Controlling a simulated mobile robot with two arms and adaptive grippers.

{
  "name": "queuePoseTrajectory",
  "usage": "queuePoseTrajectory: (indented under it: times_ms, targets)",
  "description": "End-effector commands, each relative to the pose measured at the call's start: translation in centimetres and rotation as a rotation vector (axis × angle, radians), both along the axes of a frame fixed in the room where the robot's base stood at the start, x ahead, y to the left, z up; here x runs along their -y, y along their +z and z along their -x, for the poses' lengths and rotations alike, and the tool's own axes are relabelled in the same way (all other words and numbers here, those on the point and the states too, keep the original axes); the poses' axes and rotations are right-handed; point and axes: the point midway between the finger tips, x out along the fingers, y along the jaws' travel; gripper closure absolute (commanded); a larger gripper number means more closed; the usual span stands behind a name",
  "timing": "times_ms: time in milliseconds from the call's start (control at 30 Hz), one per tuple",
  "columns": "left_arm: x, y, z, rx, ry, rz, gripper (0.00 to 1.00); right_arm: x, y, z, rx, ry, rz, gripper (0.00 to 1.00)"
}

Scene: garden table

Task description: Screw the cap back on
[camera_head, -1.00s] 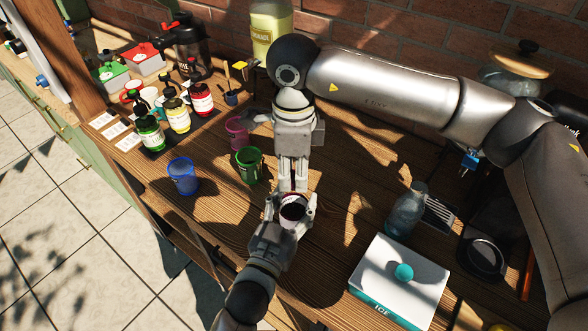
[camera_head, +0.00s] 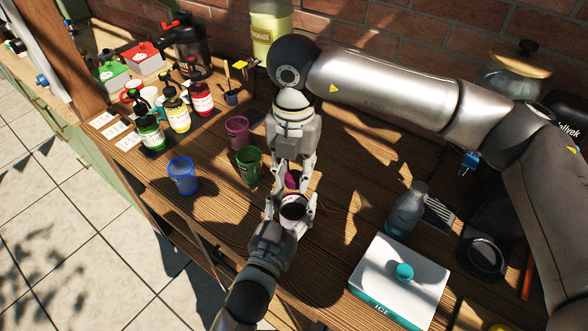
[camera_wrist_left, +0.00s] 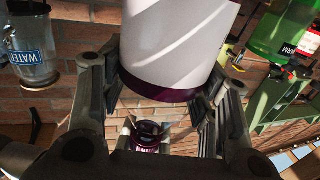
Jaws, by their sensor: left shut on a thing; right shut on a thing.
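A white bottle (camera_wrist_left: 180,45) with a dark purple rim is between the fingers of my left gripper (camera_head: 290,212), which is shut on it. From the head view it stands upright with its dark top facing up. My right gripper (camera_head: 294,178) comes down from above and is shut on a purple cap (camera_head: 292,181), directly over the bottle. The fingers partly hide the cap. In the left wrist view a small purple round thing (camera_wrist_left: 150,132), apparently this cap, shows beyond the rim with a gap in the picture. I cannot tell whether cap and bottle touch.
A green cup (camera_head: 249,166), a blue cup (camera_head: 183,177) and a pink cup (camera_head: 237,132) stand to the left. A clear bottle (camera_head: 405,212) and a white ICE box (camera_head: 398,285) are to the right. Pump bottles (camera_head: 176,110) stand farther left.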

Motion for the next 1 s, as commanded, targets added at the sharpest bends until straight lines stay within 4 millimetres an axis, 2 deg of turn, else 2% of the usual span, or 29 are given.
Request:
queuePoseTrajectory:
  times_ms: [100,267,300,467,800,867,1000]
  targets:
    - [0.1,0.1,0.1,0.003,-0.003,0.001,1.00,0.1,0.1,-0.3,0.007,-0.167,0.000,1.00]
    - [0.1,0.1,0.1,0.003,-0.003,0.001,1.00,0.1,0.1,-0.3,0.008,-0.165,0.001,1.00]
    - [0.1,0.1,0.1,0.003,-0.003,0.001,1.00,0.1,0.1,-0.3,0.007,-0.164,0.000,0.67]
    - [0.1,0.1,0.1,0.003,-0.002,0.001,1.00,0.1,0.0,-0.2,0.005,-0.161,0.001,0.47]
    - [0.0,0.1,0.0,0.002,-0.001,0.002,1.00,0.0,0.2,-0.1,0.003,-0.158,0.000,0.47]
    - [0.0,0.1,0.0,0.002,-0.001,0.002,1.00,0.0,0.6,-0.1,0.004,-0.158,0.000,0.47]
    - [0.0,0.1,0.0,0.003,0.000,0.001,1.00,0.0,2.8,-0.2,0.007,-0.158,-0.001,0.47]
